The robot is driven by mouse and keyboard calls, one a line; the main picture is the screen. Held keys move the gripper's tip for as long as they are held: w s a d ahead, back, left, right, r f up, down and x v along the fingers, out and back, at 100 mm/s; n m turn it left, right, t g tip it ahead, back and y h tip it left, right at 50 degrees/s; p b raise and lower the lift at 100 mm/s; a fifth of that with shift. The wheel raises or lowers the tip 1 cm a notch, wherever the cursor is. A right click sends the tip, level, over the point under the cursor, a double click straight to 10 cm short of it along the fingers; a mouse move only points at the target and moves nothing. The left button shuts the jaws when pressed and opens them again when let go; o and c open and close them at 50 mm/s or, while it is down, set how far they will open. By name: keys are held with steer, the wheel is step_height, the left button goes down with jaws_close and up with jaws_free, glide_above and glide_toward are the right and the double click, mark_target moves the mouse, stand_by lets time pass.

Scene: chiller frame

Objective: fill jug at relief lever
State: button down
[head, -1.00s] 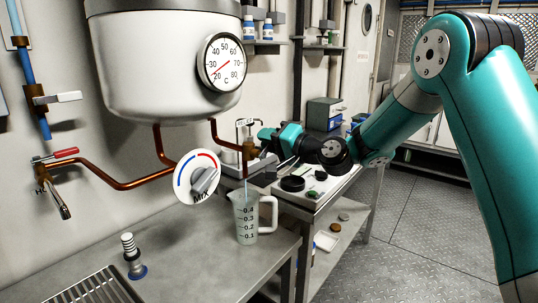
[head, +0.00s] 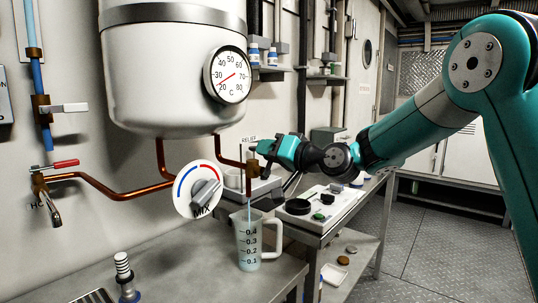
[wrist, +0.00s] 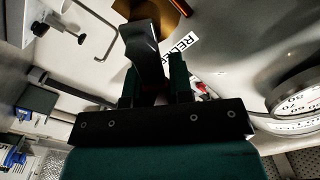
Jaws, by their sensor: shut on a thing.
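The measuring jug (head: 248,246) stands upright on the steel counter, under the relief outlet, with its handle to the right. A thin pale blue stream (head: 250,208) runs down from the outlet into the jug. Liquid shows inside the jug, but its exact level is hard to read. The brass relief valve (head: 252,168) sits on the copper pipe below the tank, beside a RELIEF label (head: 249,140). My gripper (head: 265,150) is at the valve and shut on the relief lever (wrist: 142,45), a dark bar between the fingers in the wrist view.
The white tank (head: 170,75) carries a round dial gauge (head: 229,75). The MIX knob (head: 200,190) is left of the jug. A hot tap with a red handle (head: 62,164) is at the left. A side table (head: 330,205) with small items stands to the right.

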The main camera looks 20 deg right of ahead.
steer(key=c, duration=1)
jaws_free()
steer(key=b+v, duration=0.3)
steer(key=v, duration=1.4)
steer(key=shift+s, duration=0.15)
steer(key=shift+d, duration=0.1)
